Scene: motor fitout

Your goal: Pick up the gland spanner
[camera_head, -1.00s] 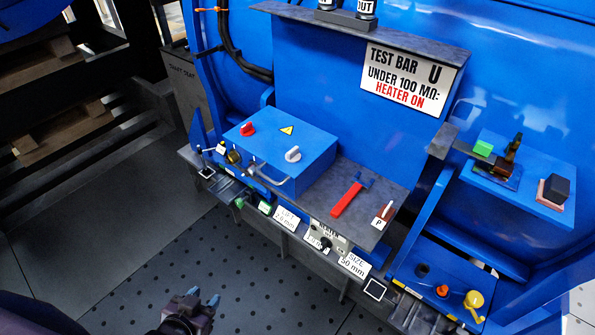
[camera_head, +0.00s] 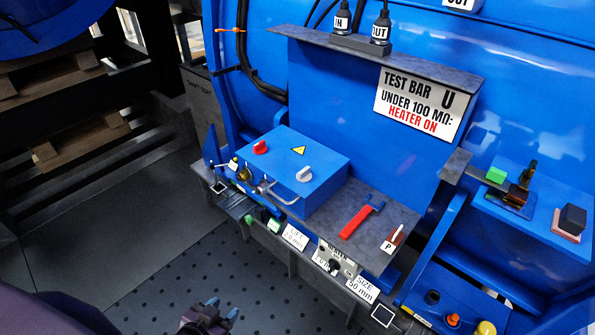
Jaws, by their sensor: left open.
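A tool with a red handle and a dark blue head, which I take to be the gland spanner (camera_head: 357,221), lies flat on the grey shelf (camera_head: 372,198), right of the blue box. My left gripper (camera_head: 223,308) shows at the bottom edge of the picture, over the dotted floor mat. It is open, with its two blue fingertips apart and nothing between them. It is well apart from the tool, lower and to the left. The rest of its hand is cut off by the picture edge. My right gripper is not in view.
The blue box (camera_head: 325,185) with a red knob, a grey knob and a front handle stands left of the tool. A small brown piece (camera_head: 396,236) with a P label is at its right. Labels and a small control panel (camera_head: 336,258) line the shelf front.

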